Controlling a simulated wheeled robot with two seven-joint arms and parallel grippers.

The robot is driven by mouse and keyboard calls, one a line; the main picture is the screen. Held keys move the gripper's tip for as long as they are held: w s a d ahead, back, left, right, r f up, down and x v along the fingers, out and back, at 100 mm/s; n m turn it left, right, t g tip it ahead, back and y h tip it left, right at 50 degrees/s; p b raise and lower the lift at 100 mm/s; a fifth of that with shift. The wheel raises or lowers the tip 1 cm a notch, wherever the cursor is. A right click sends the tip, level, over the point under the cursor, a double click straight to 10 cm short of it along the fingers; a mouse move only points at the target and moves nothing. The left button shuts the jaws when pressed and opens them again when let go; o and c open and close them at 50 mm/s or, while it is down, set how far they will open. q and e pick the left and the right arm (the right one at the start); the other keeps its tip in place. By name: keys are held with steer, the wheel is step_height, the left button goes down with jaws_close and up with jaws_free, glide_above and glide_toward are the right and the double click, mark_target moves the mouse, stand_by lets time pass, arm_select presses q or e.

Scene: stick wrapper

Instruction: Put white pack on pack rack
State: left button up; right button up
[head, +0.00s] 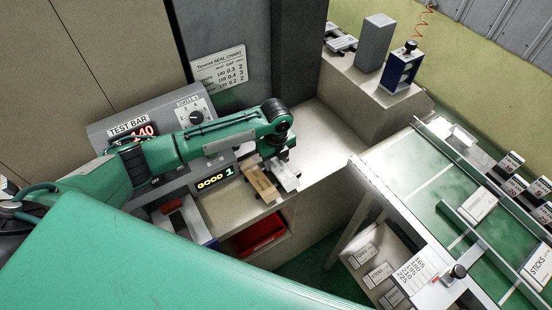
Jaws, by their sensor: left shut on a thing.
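My left arm comes in from the left and bends down at its wrist. My left gripper (284,162) points down over the pale counter beside the test bar panel, mostly hidden by the wrist. It is shut on a small white piece (289,182) just below it; I cannot read a label on it. A tan block (261,184) lies close to its left. A white pack marked STICKS (480,205) lies on the green table at the right. Several dark-and-white packs (511,163) stand in a row at the right edge; I cannot tell which thing is the pack rack.
The test bar panel (130,122) with lit digits stands behind my left arm. A red bin (258,232) sits under the counter. A grey block (374,42) and a blue device (404,68) stand on the far ledge. The counter (325,140) right of the gripper is clear.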

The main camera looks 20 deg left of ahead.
mark_target(277, 163)
arm_select(q)
steer(key=o, duration=1)
steer(key=shift+f, duration=0.1)
step_height(277, 163, up, 12)
steer(key=shift+r+b, duration=0.2)
steer(key=shift+b, duration=1)
steer(key=shift+d, duration=0.1)
